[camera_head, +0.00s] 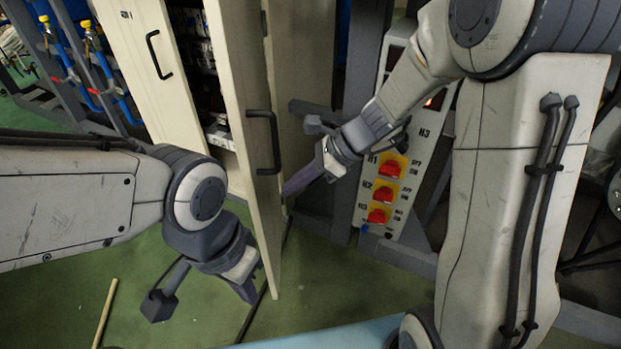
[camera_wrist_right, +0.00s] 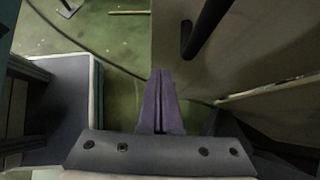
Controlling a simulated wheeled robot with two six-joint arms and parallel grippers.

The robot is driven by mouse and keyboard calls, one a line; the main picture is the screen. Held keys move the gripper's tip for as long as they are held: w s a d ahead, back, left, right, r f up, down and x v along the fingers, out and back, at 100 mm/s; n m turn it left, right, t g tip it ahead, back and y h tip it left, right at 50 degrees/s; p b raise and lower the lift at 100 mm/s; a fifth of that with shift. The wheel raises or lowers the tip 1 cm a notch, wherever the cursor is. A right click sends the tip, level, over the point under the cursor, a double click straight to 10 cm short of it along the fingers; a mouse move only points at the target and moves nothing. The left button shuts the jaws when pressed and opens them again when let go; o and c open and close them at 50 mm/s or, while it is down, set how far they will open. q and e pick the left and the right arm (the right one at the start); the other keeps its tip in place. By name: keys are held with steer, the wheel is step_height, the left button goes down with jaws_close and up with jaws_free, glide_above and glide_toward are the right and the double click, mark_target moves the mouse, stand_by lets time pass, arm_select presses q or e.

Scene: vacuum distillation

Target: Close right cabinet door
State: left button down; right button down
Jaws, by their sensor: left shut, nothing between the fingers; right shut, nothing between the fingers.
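The right cabinet door (camera_head: 247,90) is a tall cream panel standing open, with a dark bar handle (camera_head: 275,140). In the right wrist view the door (camera_wrist_right: 245,60) fills the upper right, with its handle (camera_wrist_right: 205,25) near the top. My right gripper (camera_head: 287,191) is shut and empty, with its purple fingertips close to the door's right edge; I cannot tell whether they touch. Its shut fingers (camera_wrist_right: 160,78) also show in the wrist view. My left gripper (camera_head: 252,296) is shut and empty, low in front of the door's bottom end.
The left cabinet door (camera_head: 135,65) has a similar handle; dark shelves (camera_head: 203,75) show between the doors. A control panel (camera_head: 378,205) with red switches stands right of my right gripper. A thin stick (camera_head: 105,312) lies on the green floor. Blue pipes (camera_head: 85,65) stand at the left.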

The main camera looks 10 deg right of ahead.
mark_target(258, 196)
steer(key=shift+w+a+f+b, duration=0.1)
steer(key=shift+w+a+b, duration=0.1)
steer(key=shift+a, duration=0.9)
steer(key=shift+w+a+f+b, duration=0.1)
steer(key=shift+a+b, duration=0.05)
steer(key=shift+a, duration=0.95)
steer(key=shift+a, duration=0.1)
